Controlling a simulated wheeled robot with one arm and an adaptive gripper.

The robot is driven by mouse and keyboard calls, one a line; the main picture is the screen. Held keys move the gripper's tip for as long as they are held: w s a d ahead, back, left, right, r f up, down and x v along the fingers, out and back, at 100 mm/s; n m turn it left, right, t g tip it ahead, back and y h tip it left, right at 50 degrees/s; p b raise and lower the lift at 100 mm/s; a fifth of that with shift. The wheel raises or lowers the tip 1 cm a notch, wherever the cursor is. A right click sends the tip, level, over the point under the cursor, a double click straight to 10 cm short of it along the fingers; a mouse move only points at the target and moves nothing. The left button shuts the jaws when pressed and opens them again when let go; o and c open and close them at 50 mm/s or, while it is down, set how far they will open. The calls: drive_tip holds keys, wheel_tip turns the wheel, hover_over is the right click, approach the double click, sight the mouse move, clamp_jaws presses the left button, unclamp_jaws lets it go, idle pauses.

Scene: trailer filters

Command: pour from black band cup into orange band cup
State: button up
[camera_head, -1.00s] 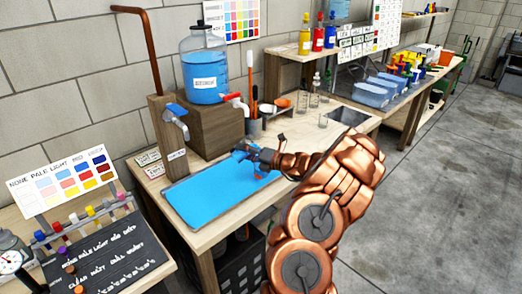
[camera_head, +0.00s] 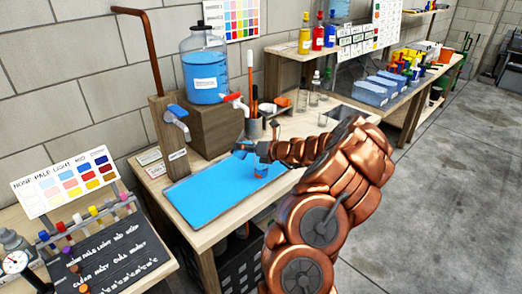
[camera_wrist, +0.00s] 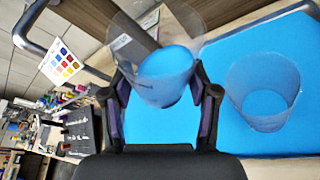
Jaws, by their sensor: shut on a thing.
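My gripper (camera_wrist: 160,98) is shut on a clear cup (camera_wrist: 165,68) in the wrist view, with one finger on each side of it. Blue shows through its wall; I cannot tell whether that is liquid or the tray behind. Its band is not clear. A second clear cup (camera_wrist: 262,92) stands apart, to the right, on the blue tray. In the head view, a small cup with an orange band (camera_head: 260,171) is on the tray, just below my gripper (camera_head: 258,151). The held cup is small and hard to make out there.
The blue tray (camera_head: 205,203) lies on the wooden bench, with a tap (camera_head: 176,118) behind its left end. A water jug (camera_head: 205,75) stands on a wooden block at the back. Clear glasses (camera_head: 315,98) stand behind my arm.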

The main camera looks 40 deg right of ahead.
sight(237, 156)
drive_tip(key=shift+w+a+f+n+g+h+b, duration=0.15)
drive_tip(key=shift+a+f+n+g+h+b, duration=0.4)
drive_tip(key=shift+f+b, duration=0.85)
drive_tip(key=shift+w+a+f+n+g+h+b, duration=0.15)
drive_tip(key=shift+a+f+n+h+b, duration=0.7)
drive_tip(key=shift+b, duration=0.9)
drive_tip(key=shift+w+a+f+n+g+h+b, duration=0.25)
drive_tip(key=shift+a+f+n+h+b, duration=0.4)
drive_tip(key=shift+f+b, duration=0.8)
drive_tip(key=shift+s+d+r+n, duration=0.1)
drive_tip(key=shift+d+r+n, duration=0.1)
drive_tip(key=shift+n, duration=0.05)
wheel_tip(237, 156, up, 5)
drive_tip(key=p, duration=0.5)
drive_tip(key=shift+f, duration=0.1)
